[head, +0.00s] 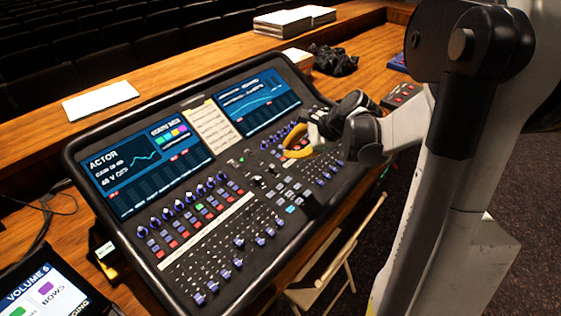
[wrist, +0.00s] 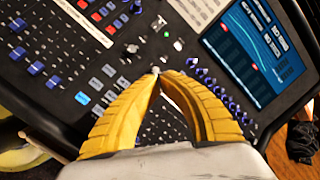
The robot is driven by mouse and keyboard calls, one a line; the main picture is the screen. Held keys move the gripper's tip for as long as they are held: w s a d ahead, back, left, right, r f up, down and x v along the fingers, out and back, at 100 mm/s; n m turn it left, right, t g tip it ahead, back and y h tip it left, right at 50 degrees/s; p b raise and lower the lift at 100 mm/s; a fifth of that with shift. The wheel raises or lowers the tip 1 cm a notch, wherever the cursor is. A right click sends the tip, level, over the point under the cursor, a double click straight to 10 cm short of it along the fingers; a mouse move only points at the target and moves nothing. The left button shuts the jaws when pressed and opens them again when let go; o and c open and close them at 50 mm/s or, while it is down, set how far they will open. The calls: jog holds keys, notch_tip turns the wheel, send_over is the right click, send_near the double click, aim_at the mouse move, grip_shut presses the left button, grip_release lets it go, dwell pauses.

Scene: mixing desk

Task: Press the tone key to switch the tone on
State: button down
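The mixing desk (head: 216,190) has two screens and rows of knobs, keys and faders. No label naming the tone key is readable. A green spot (head: 241,160) also shows on the panel in the head view. My gripper (wrist: 158,74) has yellow fingers with tips together, holding nothing visible. In the head view my gripper (head: 286,154) is over the right half of the desk. Whether the tips touch the panel is unclear.
A paper sheet (head: 211,127) lies between the screens. A tablet (head: 45,296) is at the lower left. A chair (head: 325,283) stands below the desk.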

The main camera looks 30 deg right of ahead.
aim_at(280, 175)
jog(key=shift+f, duration=0.1)
dwell(0.3)
jog(key=f+b, duration=0.2)
jog(key=f, duration=0.1)
jog(key=f+b, duration=0.2)
jog(key=w+f+b, duration=0.1)
jog(key=f+b, duration=0.2)
jog(key=shift+a+f, duration=0.15)
jog(key=shift+f, duration=0.2)
jog(key=shift+f, duration=0.1)
dwell(1.1)
jog(key=shift+f+b, duration=0.3)
jog(key=shift+b, duration=0.1)
jog(key=shift+f+b, duration=0.3)
jog(key=shift+f, duration=0.05)
dwell(0.4)
jog(key=shift+r, duration=0.1)
jog(key=shift+r+p, duration=0.6)
jog(key=shift+r, duration=0.1)
